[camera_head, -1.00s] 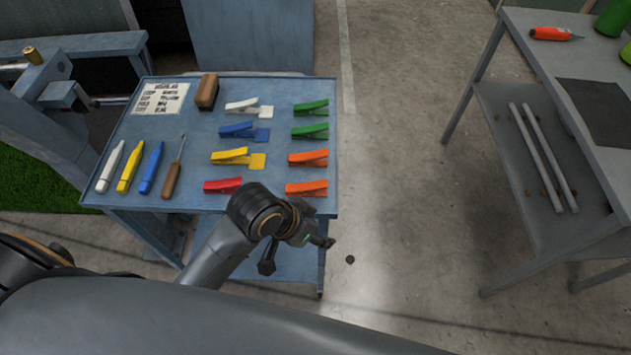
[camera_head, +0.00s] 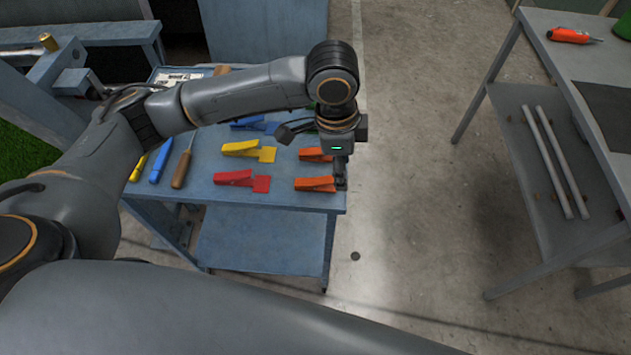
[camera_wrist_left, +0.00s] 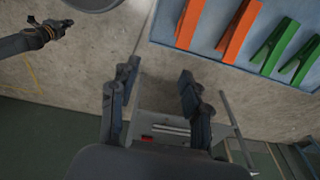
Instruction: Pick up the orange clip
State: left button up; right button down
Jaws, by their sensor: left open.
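Two orange clips lie on the blue table in the head view: a front one (camera_head: 315,184) near the right front corner and a rear one (camera_head: 314,154), partly hidden by my arm. Both orange clips show at the top of the left wrist view (camera_wrist_left: 189,20) (camera_wrist_left: 239,30). My left gripper (camera_head: 340,182) points down by the table's right edge, at the front clip's right end in the head view. In the left wrist view its fingers (camera_wrist_left: 158,74) are apart with nothing between them; the clips lie beyond the tips. My right gripper (camera_wrist_left: 50,27) seems to show small at upper left.
The blue table (camera_head: 225,195) also holds yellow (camera_head: 242,150), red (camera_head: 236,178), blue and green clips, plus pens and a wood-handled tool (camera_head: 182,168). Green clips (camera_wrist_left: 275,45) lie beside the orange ones. A grey bench (camera_head: 575,65) stands right, across open floor.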

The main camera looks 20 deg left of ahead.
pick_arm(q)
jog(key=w+a+r+y, duration=0.1)
jog(key=w+a+r, duration=0.1)
jog(key=a+r, duration=0.15)
jog(key=p, duration=0.1)
send_over(321, 180)
jog(key=f, duration=0.8)
jog(key=shift+s+d+f, duration=0.15)
jog(key=shift+d+f, duration=0.1)
jog(key=shift+f, duration=0.05)
jog(key=shift+a+f+p, duration=0.1)
jog(key=shift+f+p, duration=0.25)
jog(key=shift+f, duration=0.2)
jog(key=f, duration=0.2)
jog(key=f+p, duration=0.1)
jog(key=f, duration=0.1)
jog(key=shift+w+a+f, duration=0.2)
jog(key=shift+c, duration=0.2)
grip_shut()
